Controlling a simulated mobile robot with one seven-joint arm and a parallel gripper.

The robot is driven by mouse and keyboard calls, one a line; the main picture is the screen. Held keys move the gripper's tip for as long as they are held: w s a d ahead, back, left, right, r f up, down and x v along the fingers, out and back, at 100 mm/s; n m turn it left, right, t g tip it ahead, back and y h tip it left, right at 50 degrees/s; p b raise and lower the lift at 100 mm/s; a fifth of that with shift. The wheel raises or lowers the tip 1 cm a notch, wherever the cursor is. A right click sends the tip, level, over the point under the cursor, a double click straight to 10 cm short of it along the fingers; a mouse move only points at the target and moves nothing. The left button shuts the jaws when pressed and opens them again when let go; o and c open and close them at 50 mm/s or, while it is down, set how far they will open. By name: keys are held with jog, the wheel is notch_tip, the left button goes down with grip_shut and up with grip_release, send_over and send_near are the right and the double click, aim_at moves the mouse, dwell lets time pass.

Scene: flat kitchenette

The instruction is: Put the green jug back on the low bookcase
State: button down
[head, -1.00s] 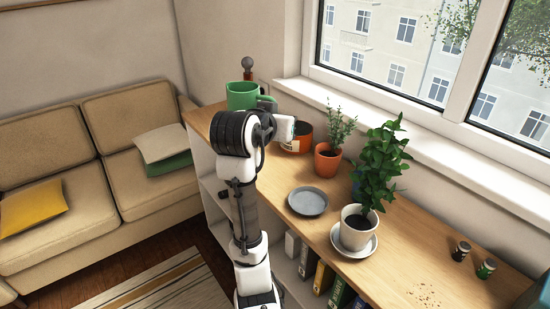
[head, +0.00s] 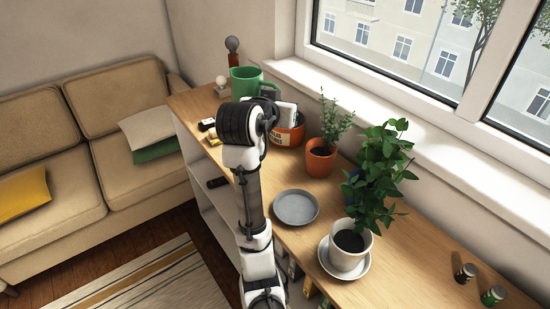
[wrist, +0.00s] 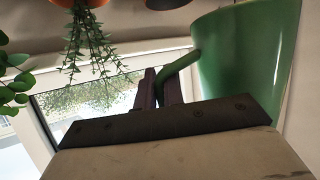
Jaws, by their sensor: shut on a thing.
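The green jug (head: 241,84) is upright over the far end of the low bookcase (head: 187,101). My gripper (head: 271,97) is at its right side, partly hidden behind my wrist. In the wrist view the jug (wrist: 247,60) fills the upper right, and the dark fingers (wrist: 158,88) are closed on its handle. The jug's base is hidden by my arm in the head view, so I cannot tell whether it touches the top.
Small items (head: 208,125) and a dark figure (head: 233,50) are near the far end.

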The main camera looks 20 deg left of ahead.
notch_tip(320, 180, down, 16)
jog(key=shift+r+p, duration=0.15)
jog(key=shift+p, duration=0.45)
jog(key=shift+f, duration=0.2)
jog(key=c, duration=1.5)
grip_release()
jog(key=shift+r, duration=0.2)
jog(key=b+v, duration=0.2)
jog(key=v, duration=1)
jog(key=shift+r, duration=0.1)
